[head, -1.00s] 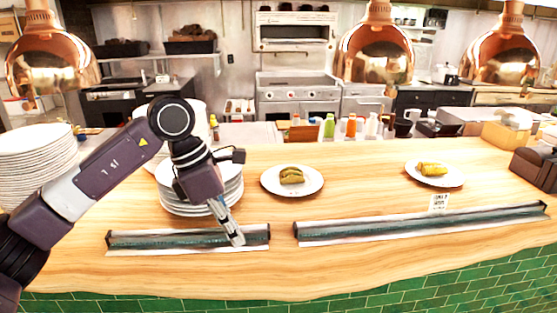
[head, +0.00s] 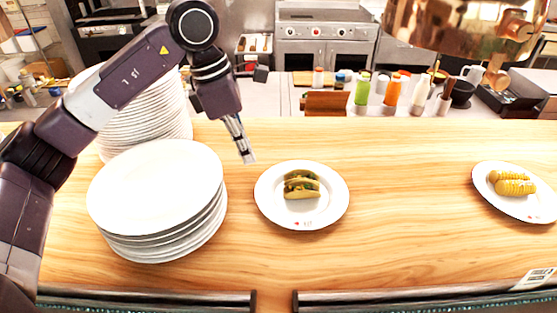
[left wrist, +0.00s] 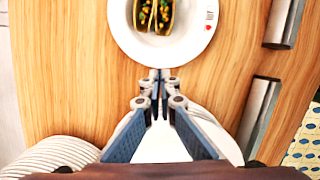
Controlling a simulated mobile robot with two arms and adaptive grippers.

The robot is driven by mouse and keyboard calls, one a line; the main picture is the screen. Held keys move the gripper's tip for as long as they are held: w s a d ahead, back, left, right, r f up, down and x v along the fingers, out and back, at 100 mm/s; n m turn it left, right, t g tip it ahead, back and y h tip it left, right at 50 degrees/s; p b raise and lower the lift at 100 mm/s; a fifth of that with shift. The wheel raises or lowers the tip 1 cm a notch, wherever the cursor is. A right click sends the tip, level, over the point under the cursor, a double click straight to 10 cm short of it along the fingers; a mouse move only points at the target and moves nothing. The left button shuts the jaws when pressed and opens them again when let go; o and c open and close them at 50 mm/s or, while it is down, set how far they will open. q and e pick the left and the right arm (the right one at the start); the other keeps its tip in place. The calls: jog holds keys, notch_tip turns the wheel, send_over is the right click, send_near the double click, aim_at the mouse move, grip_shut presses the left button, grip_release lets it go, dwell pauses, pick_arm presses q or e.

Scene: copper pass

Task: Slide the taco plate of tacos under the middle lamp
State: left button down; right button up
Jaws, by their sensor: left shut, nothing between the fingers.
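The white taco plate (head: 331,203) holding tacos (head: 301,185) stands on the wooden counter; the plate (left wrist: 193,28) and tacos (left wrist: 156,12) also show, cut off, at the top of the left wrist view. My left gripper (head: 247,158) is shut and empty beside the plate's left rim. In the left wrist view its fingertips (left wrist: 160,74) are close to the rim; I cannot tell whether they touch. A copper lamp (head: 455,25), apparently the middle one, hangs at the upper right, partly cut off. My right gripper is out of view.
A plate stack (head: 155,195) stands left of the taco plate, with a taller stack (head: 150,118) behind. A plate of yellow food (head: 535,207) stands to the right. The counter (head: 410,190) between the two food plates is clear. Dark rails (head: 390,301) run along the front.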

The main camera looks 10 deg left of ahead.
aim_at(283, 196)
pick_arm(q)
jog(key=x, duration=0.2)
jog(key=p+x, duration=0.1)
jog(key=x, duration=0.1)
jog(key=s+p+x, duration=0.1)
jog(key=x, duration=0.1)
jog(key=shift+d+f, duration=0.1)
jog(key=p+x, duration=0.1)
jog(key=x, duration=0.2)
jog(key=shift+w+f, duration=0.15)
jog(key=shift+f, duration=0.2)
jog(key=shift+w+d+r+p, duration=0.15)
jog(key=shift+w+d+p, duration=0.1)
jog(key=shift+d+p, duration=0.3)
jog(key=shift+w+d+r+p, duration=0.15)
jog(key=shift+w+d+p, duration=0.2)
jog(key=shift+d, duration=0.35)
jog(key=shift+w+d+f, duration=0.1)
jog(key=shift+d, duration=0.5)
jog(key=shift+w+d, duration=0.1)
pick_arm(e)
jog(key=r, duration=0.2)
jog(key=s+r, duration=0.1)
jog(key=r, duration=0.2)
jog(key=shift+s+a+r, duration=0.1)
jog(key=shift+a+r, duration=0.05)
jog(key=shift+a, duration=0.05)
